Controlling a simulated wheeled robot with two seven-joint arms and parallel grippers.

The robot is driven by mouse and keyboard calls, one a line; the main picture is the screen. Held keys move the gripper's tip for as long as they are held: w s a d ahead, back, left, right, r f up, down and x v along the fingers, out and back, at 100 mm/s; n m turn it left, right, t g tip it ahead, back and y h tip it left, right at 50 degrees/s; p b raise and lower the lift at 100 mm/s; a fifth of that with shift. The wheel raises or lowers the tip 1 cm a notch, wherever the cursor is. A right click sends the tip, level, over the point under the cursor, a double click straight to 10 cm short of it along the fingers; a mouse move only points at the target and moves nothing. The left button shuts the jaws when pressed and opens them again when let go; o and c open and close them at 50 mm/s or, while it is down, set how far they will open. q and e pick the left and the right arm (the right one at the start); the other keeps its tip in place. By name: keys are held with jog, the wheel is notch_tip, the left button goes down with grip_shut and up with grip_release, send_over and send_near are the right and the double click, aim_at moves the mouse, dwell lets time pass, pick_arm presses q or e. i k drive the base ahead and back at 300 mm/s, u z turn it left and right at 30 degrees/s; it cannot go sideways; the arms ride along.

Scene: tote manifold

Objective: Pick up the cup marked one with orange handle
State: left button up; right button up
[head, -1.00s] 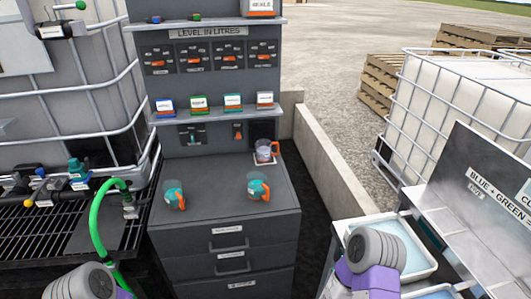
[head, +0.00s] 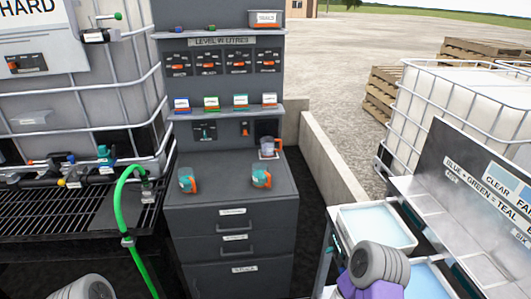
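Three small cups with orange handles stand on the dark grey cabinet (head: 230,203). One teal cup (head: 187,181) is at the left of its top, with orange low on its right side. A second teal cup (head: 259,178) is nearer the middle, its orange handle at the right. A clear greyish cup (head: 266,147) stands at the back right on a pale pad, its handle to the right. I cannot read a number on any cup. Only grey and purple parts of my arms show at the bottom edge; both grippers are out of view, and nothing touches the cups.
A shelf (head: 225,112) with several small labelled boxes runs above the cabinet top. A green hose (head: 124,205) and black grating (head: 80,215) lie at the left. A low concrete wall (head: 330,165) and trays of pale blue liquid (head: 376,228) are at the right. The cabinet top's front is clear.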

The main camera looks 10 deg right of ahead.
aim_at(271, 146)
jog(key=u, duration=0.75)
jog(key=i, duration=0.75)
jog(key=z, duration=0.65)
